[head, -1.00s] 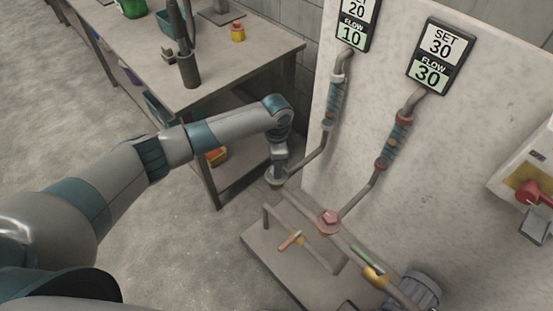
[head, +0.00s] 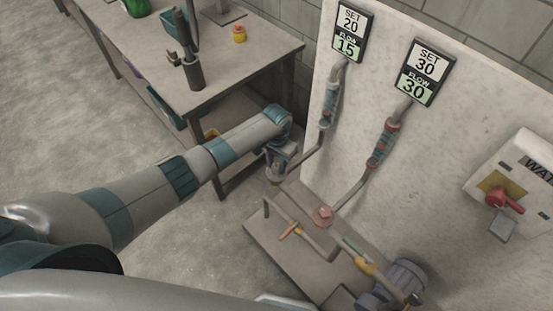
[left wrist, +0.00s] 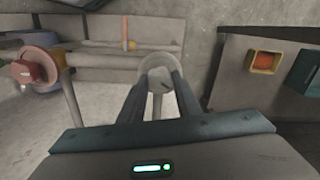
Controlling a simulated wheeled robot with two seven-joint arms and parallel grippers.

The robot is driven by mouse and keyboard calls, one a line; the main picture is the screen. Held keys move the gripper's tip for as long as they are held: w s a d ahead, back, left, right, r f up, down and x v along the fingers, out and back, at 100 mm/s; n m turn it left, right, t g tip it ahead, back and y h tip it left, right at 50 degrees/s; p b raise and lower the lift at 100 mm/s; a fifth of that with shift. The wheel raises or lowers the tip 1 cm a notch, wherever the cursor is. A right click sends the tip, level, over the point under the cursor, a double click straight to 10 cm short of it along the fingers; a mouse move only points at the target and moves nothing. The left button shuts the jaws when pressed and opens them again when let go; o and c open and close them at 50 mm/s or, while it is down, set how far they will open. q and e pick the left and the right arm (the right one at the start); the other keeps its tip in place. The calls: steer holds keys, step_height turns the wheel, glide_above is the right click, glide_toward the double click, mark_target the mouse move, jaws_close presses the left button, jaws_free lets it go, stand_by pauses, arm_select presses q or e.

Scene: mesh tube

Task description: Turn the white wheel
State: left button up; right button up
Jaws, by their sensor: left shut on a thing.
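The white wheel (left wrist: 157,66) is a pale round knob between the fingers of my left gripper (left wrist: 159,88) in the left wrist view. The gripper is shut on it. In the head view my left gripper (head: 276,177) is at the lower end of the left pipe, and the wrist mostly hides the wheel. The left display (head: 347,33) reads SET 20 and FLOW 15. The right display (head: 426,72) reads SET 30 and FLOW 30. My right gripper is not in view.
A red wheel (head: 322,216) sits on the pipe to the right of my left gripper. A blue-grey pump (head: 404,281) stands at the lower right. A red switch (head: 505,200) is on a wall box. A workbench (head: 250,68) stands behind my left arm.

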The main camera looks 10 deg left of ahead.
mark_target(277, 167)
arm_select(q)
steer(key=shift+r+n+p, duration=0.1)
steer(key=shift+n+p, duration=0.75)
steer(key=shift+n, duration=0.45)
steer(key=o, duration=1.1)
steer(key=shift+c, duration=0.2)
step_height(277, 167, up, 17)
steer(key=b, duration=0.2)
steer(key=shift+r+b, duration=0.15)
steer(key=shift+b, duration=0.15)
